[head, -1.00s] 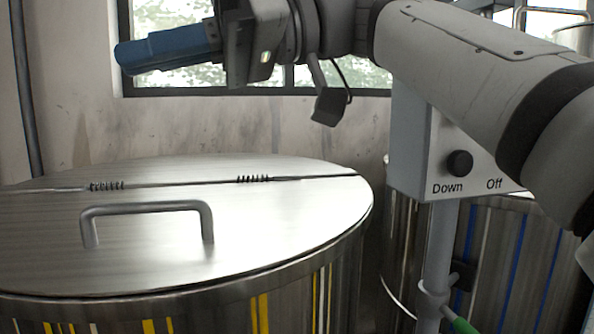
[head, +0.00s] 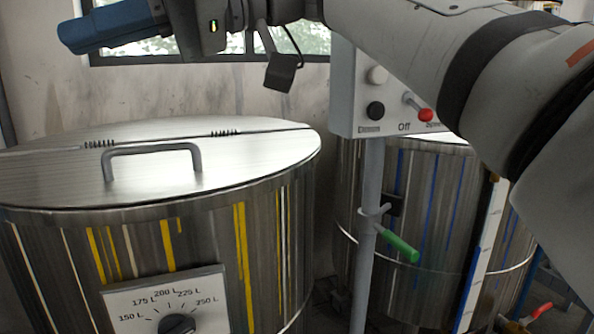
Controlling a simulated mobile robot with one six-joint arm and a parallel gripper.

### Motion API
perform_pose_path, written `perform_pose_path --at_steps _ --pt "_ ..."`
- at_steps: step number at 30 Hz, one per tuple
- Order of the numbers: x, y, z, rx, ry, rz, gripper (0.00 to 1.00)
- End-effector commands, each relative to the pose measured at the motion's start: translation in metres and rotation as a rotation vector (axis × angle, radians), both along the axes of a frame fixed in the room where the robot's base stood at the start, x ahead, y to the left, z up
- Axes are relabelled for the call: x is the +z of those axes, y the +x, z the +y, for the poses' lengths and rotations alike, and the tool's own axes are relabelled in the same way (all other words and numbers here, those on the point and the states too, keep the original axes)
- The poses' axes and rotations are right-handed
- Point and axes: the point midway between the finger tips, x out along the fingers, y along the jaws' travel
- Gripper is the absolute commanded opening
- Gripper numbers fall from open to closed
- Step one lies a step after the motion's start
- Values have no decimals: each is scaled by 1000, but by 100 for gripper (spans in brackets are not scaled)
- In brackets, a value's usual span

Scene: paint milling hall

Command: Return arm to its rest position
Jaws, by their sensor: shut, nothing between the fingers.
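My gripper (head: 72,38) is at the top left of the head view, with its blue fingers pointing left and closed together, holding nothing. It is raised above and behind the left vat's lid in the picture, in front of the window, and touches nothing that I can see. My arm runs from there across the top to the right edge. It covers part of the control box and of the right vat.
A steel vat (head: 205,235) with a closed, handled lid (head: 60,170) and a litre dial (head: 177,325) stands at left. A control box (head: 350,95) on a post (head: 370,190) with a green lever (head: 400,246) stands right of it. Another vat (head: 420,210) is behind.

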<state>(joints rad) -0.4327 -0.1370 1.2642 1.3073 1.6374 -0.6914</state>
Motion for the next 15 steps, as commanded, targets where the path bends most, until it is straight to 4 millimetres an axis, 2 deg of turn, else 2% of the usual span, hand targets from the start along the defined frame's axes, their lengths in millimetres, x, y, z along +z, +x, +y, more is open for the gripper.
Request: perform_pose_path --at_steps 2,8,11,15 --pt "-1 11 -1 -52 -40 29 0" --pt "-20 40 -10 -209 -155 103 0" --pt "-33 57 -20 -307 -227 146 0" --pt "-58 83 -44 -483 -356 219 0"
